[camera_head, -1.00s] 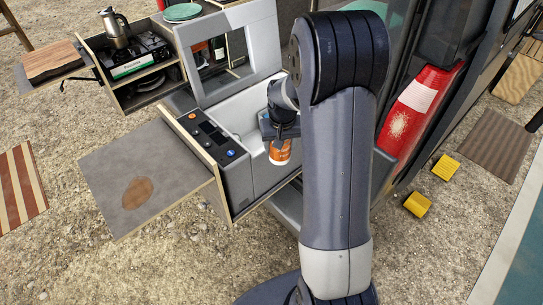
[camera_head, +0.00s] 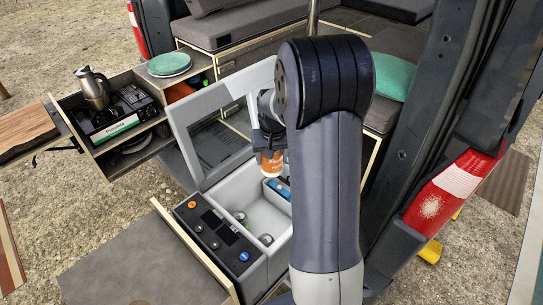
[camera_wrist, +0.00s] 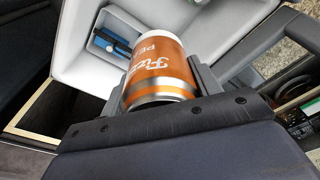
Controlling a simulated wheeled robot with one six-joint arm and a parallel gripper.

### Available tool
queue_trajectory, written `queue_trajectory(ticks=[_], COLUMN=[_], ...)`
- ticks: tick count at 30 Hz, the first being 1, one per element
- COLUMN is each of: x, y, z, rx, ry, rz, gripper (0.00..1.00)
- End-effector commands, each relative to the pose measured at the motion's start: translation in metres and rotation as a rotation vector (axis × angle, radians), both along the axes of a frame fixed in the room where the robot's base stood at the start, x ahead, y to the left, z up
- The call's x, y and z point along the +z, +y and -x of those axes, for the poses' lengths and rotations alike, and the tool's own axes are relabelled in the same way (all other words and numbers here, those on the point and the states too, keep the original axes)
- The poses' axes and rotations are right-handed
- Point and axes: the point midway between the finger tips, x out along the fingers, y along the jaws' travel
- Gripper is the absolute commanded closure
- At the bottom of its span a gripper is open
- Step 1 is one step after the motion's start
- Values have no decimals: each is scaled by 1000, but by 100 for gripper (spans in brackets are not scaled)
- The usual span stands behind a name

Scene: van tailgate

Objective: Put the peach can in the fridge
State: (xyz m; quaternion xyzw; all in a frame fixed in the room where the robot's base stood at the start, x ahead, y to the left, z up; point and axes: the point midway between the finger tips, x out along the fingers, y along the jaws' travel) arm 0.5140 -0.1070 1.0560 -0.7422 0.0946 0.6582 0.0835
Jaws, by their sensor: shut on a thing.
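The peach can (camera_head: 271,163) is orange with white lettering and hangs below my gripper (camera_head: 268,140). My gripper is shut on it; the wrist view shows the can (camera_wrist: 163,67) between the two fingers. The fridge (camera_head: 218,228) is a grey open-topped box with a control panel on its near-left side. Its lid (camera_head: 185,120) stands raised behind. The can is above the fridge's opening, towards the back right. Inside the fridge are a blue item (camera_head: 279,188) and some small round-topped items (camera_head: 266,239). My arm hides the fridge's right part.
A drawer kitchen at the left holds a stove (camera_head: 118,112) and a metal pot (camera_head: 92,88). Green plates (camera_head: 169,65) lie on a cabinet. The van's door frame and red tail light (camera_head: 455,190) are at the right.

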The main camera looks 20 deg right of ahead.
Motion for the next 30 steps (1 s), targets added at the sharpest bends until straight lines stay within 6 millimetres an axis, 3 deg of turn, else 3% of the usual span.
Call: queue_trajectory(ticks=[8,30], x=[-22,-111], y=[0,0], z=[0,1], rx=[0,0], ry=[3,3], rz=[-1,-1], gripper=[74,74])
